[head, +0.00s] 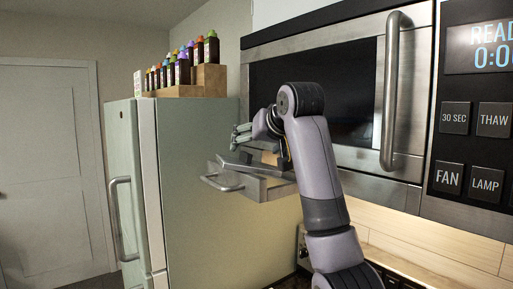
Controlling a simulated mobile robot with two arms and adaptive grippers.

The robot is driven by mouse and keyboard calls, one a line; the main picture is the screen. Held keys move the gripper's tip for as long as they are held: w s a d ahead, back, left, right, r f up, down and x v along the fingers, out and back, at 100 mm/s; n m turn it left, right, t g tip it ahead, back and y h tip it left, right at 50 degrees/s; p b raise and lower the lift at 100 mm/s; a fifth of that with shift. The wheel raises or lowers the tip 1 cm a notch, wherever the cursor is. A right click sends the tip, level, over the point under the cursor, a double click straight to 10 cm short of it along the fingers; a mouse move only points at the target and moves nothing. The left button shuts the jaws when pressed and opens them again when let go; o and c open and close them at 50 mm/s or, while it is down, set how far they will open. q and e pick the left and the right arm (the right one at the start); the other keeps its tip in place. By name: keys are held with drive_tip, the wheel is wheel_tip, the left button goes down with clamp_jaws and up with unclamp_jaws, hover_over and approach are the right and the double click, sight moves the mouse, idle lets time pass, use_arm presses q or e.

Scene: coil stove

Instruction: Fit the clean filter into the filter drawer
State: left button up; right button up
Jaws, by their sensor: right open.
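The filter drawer (262,189) is pulled out from beneath the left part of the microwave, with its small bar handle at its front left. My right gripper (241,135) is open, just above the drawer, with its fingers pointing left. A flat grey piece (240,160) lies at the top of the drawer under the gripper; I cannot tell whether it is the clean filter or how it sits. My wrist and forearm hide the rear right of the drawer. My left gripper is not in view.
The microwave (316,72) with its long vertical handle (389,90) is above and right of the drawer. A pale green fridge (205,190) stands at the left, bearing a wooden rack of bottles (210,79). A stove edge shows at the bottom.

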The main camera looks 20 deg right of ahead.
drive_tip(key=b+v, duration=0.4)
drive_tip(key=v, duration=0.8)
drive_tip(key=shift+b, duration=0.3)
drive_tip(key=shift+f, duration=0.1)
